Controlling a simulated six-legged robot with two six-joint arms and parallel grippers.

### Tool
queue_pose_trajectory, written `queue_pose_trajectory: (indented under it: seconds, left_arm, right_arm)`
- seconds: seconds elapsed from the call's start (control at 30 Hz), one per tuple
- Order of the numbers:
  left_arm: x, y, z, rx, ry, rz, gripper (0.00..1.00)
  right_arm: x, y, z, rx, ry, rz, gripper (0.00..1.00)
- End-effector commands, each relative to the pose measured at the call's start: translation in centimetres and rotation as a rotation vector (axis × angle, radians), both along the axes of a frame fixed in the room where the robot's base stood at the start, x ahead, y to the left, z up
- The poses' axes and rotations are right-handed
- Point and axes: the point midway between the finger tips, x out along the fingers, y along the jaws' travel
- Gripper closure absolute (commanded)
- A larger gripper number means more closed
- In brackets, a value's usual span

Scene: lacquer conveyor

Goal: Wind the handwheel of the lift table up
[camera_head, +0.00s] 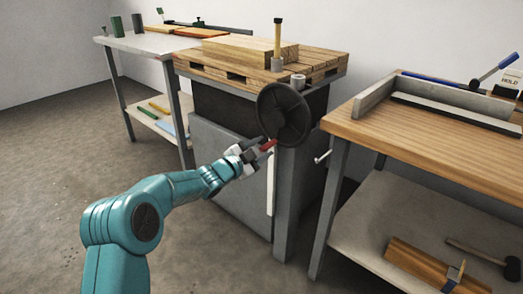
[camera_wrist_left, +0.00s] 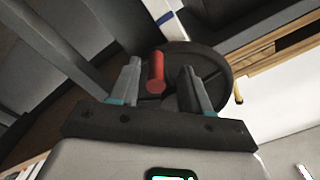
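The handwheel (camera_head: 284,112) is a dark round disc on the front of the grey lift table (camera_head: 232,170). Its red handle (camera_head: 268,145) sticks out at the wheel's lower left. My left gripper (camera_head: 258,150) is at this handle. In the left wrist view the red handle (camera_wrist_left: 156,72) stands between the two fingers of my left gripper (camera_wrist_left: 157,88), with the dark wheel (camera_wrist_left: 205,80) behind. The fingers are apart, with a gap clearly seen on the right side of the handle. My right gripper is in neither view.
A wooden pallet with boards (camera_head: 240,50) lies on top of the lift table. Another bench (camera_head: 150,42) stands at the back left. The floor at left is clear.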

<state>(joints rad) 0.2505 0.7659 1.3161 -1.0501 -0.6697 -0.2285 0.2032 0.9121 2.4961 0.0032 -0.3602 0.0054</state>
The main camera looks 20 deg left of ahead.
Motion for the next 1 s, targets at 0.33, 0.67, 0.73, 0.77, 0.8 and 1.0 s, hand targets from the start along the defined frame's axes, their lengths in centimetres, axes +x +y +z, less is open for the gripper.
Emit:
queue_pose_trajectory:
  seconds: [0.33,0.67,0.73,0.77,0.8,1.0]
  left_arm:
    - [-0.5,0.0,0.0,0.0,0.002,-0.004,0.54]
    - [-7.0,2.4,0.3,0.0,0.003,-0.001,0.54]
    - [-8.8,3.0,0.3,0.0,0.003,-0.001,0.54]
    - [-9.5,3.3,0.2,0.0,0.004,-0.001,0.54]
    - [-10.4,3.6,0.2,0.0,0.002,-0.001,0.54]
    - [-14.0,4.9,0.1,0.001,0.001,-0.001,0.54]
  right_arm:
    - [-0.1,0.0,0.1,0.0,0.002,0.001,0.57]
    - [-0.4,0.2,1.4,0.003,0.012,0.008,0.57]
    - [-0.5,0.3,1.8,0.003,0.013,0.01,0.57]
    - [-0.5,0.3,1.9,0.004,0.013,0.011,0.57]
    - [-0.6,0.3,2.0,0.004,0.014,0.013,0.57]
    - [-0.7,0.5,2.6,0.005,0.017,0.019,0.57]
